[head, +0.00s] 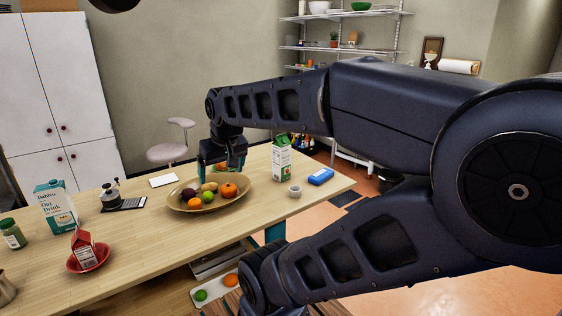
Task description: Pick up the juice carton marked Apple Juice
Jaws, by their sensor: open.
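A white carton with a green gabled top (282,162) stands upright near the right end of the wooden table (130,250). Its print is too small to read, so I cannot confirm that it says Apple Juice. A larger teal and white carton (57,208) marked Oat Drink stands at the left. A small red carton (83,247) sits in a red bowl (103,257).
A wide bowl of fruit (177,203) stands mid-table, between my gripper and the near edge. A small white cup (295,190) and a blue box (320,176) are close to the green-topped carton.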

